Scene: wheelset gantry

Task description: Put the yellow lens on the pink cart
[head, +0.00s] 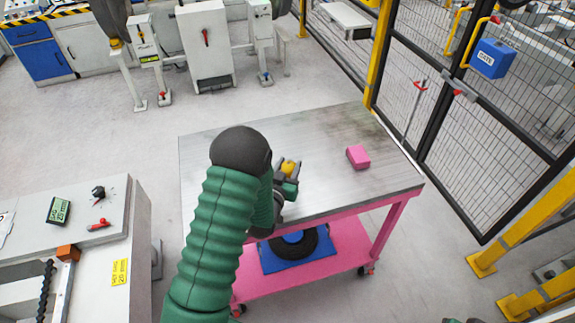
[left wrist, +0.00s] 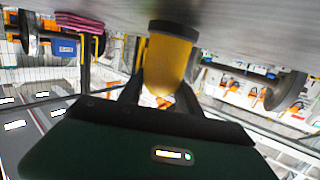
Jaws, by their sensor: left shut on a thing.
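The yellow lens (head: 289,167) is held in my left gripper (head: 286,178) over the top of the pink cart (head: 325,200), left of its middle. In the left wrist view the lens (left wrist: 168,65) sits between the two fingers (left wrist: 160,100), which are shut on it. Its dark-rimmed end is close to the grey cart top (left wrist: 240,25); I cannot tell if they touch. My left forearm hides part of the cart's left side. My right gripper is not seen; only a small dark green bit shows at the bottom edge of the head view.
A blue tray (head: 270,262) with a black ring is on the lower shelf. A grey console (head: 75,215) stands at left, a black mesh fence (head: 410,80) at right. Much of the cart top is clear.

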